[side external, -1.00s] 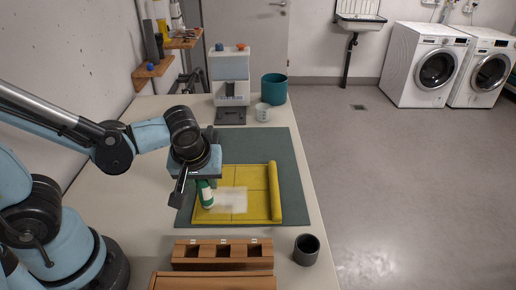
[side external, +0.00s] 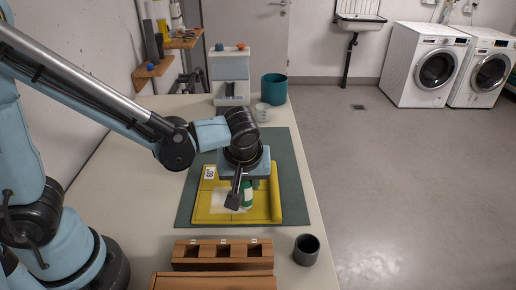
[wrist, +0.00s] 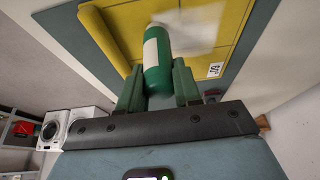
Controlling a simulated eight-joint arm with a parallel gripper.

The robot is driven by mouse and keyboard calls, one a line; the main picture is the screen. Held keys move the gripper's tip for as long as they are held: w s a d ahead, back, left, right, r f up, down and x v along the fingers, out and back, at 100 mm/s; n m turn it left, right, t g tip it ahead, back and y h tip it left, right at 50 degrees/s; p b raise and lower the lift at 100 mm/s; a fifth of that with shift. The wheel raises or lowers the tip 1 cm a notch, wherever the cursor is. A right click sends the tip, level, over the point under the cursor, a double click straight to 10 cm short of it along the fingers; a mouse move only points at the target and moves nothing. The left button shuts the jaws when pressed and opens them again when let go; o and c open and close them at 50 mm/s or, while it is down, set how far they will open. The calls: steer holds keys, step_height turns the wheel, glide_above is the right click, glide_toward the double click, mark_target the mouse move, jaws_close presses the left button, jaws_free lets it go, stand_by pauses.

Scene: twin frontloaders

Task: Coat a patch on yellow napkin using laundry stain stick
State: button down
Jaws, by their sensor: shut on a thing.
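The yellow napkin (side external: 216,212) lies on a dark green mat (side external: 291,170) on the table, with its right edge rolled or folded up. A whitish patch (side external: 224,197) covers part of its middle and also shows in the wrist view (wrist: 205,28). My gripper (side external: 247,190) is over the right part of this patch. It is shut on the green and white stain stick (wrist: 158,65), whose far end points down at the napkin. The stick also shows below my gripper in the side view (side external: 247,197). I cannot tell for certain whether its tip touches the cloth.
A wooden rack (side external: 222,254) with square openings and a dark cup (side external: 306,250) stand at the near end. A white and blue dispenser (side external: 230,72), a white mug (side external: 262,112) and a teal pot (side external: 274,88) stand at the far end.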

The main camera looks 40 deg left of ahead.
steer(key=shift+w+d, duration=0.35)
steer(key=shift+d, duration=0.05)
steer(key=shift+w+a, duration=0.35)
steer(key=shift+a, duration=0.4)
steer(key=shift+s+a, duration=3.2)
steer(key=shift+a, duration=0.3)
steer(key=shift+w+a, duration=0.25)
steer(key=shift+w, duration=0.05)
steer(key=shift+w+d, duration=0.1)
steer(key=shift+w, duration=0.2)
steer(key=shift+w+d, duration=3.15)
steer(key=shift+d, duration=0.15)
steer(key=shift+w+a, duration=0.45)
steer(key=shift+w, duration=0.05)
steer(key=shift+s+a, duration=3.45)
steer(key=shift+a, duration=0.1)
step_height(320, 180, up, 8)
steer(key=shift+d+r, duration=0.1)
